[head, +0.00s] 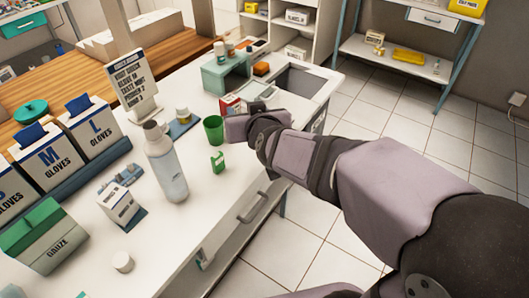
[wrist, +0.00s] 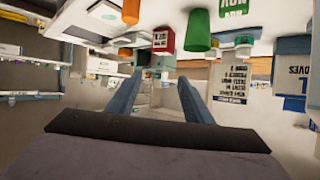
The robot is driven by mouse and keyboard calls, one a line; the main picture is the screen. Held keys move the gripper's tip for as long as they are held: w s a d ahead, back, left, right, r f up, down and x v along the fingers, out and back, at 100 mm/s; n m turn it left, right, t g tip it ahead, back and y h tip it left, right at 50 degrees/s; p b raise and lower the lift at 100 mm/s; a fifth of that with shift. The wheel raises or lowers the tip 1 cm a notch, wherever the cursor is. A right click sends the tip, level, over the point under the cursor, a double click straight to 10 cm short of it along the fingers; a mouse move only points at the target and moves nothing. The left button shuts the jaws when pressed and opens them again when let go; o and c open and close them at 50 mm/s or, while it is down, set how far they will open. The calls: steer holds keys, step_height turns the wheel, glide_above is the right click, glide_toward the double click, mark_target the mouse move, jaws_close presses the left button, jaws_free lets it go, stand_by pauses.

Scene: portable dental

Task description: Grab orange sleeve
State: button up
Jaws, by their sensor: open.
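In the wrist view, which looks upside down, an orange cylinder-like piece (wrist: 131,11) is cut off by the top edge; it may be the orange sleeve. I cannot tell for sure which is the sleeve. My gripper (wrist: 160,77) is open, its two blue fingers apart with nothing between them. In the head view my arm hides the fingers and part of the counter near the green cup.
A green cup (head: 213,129), a red box (head: 231,105) and a small green box (head: 217,161) stand close to my wrist. A spray bottle (head: 166,164) and glove boxes (head: 92,128) are to the left. The teal box (head: 222,76) is behind. The counter's front strip is mostly clear.

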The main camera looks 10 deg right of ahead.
steer(key=w+d+r+m+t+h+b, duration=0.1)
steer(key=w+d+m+t+h+b, duration=0.15)
steer(key=d+t+h+b, duration=0.35)
steer(key=shift+m+g+y, duration=0.25)
steer(key=shift+g+y, duration=0.05)
steer(key=shift+g, duration=0.4)
steer(key=f, duration=0.8)
steer(key=a+f, duration=0.1)
steer(key=f, duration=0.3)
steer(key=shift+s, duration=0.15)
steer(key=shift+f+x, duration=0.15)
steer(key=shift+x, duration=1.7)
steer(key=shift+f+x, duration=0.1)
steer(key=shift+x, duration=1.75)
steer(key=c, duration=1.1)
